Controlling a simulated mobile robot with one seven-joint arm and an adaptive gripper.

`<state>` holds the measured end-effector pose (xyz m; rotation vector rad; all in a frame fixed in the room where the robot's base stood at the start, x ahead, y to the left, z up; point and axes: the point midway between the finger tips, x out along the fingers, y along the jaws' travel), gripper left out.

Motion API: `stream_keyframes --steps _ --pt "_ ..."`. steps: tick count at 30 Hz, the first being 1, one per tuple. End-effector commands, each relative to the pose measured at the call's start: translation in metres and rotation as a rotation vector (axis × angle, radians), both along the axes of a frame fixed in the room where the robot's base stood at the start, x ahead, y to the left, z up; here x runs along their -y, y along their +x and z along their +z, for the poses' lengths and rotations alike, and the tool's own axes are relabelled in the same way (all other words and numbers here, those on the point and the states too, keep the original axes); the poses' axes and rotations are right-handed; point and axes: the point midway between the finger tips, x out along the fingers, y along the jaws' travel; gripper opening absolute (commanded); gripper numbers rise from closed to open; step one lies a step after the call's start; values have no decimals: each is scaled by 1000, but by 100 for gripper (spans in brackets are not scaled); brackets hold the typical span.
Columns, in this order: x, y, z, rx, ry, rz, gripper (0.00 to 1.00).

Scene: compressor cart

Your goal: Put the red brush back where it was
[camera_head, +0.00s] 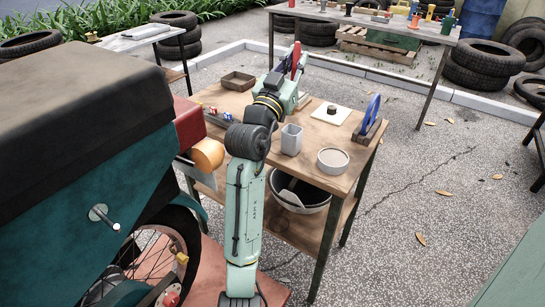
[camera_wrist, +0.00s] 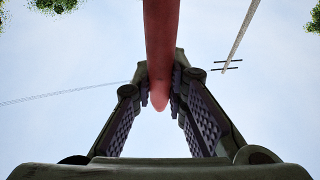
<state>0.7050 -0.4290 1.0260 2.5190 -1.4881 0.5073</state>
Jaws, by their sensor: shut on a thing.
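The red brush (camera_head: 296,56) is held upright above the far part of the wooden cart top (camera_head: 262,158). My gripper (camera_head: 292,66) is shut on it. In the wrist view the brush's red shaft (camera_wrist: 161,40) passes between the two fingers of my gripper (camera_wrist: 162,90), and its rounded end shows just below the fingertips. Behind it is only sky, so my gripper points upward. The brush's bristles cannot be made out.
The cart top holds a brown tray (camera_head: 238,81), a white plate with a dark knob (camera_head: 332,115), a blue disc in a stand (camera_head: 373,110), a grey cup (camera_head: 291,139) and a round tin (camera_head: 333,160). A teal motorcycle-like body (camera_head: 60,225) stands close at left.

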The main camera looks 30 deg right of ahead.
Motion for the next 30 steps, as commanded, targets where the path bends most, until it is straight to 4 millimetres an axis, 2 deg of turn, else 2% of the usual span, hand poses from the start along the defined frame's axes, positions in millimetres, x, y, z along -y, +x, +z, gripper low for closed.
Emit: stream_keyframes --steps 1,5,12,19,24,30 --pt "1 -2 -12 -10 -6 -4 0" --pt "1 -2 -21 -31 -12 -3 0" --pt "0 -1 -62 -39 -11 -3 0" --pt "0 -1 -86 -36 -12 -2 0" --pt "0 -1 -111 -37 -12 -2 0" --pt "0 -2 -116 -31 -13 -2 0"
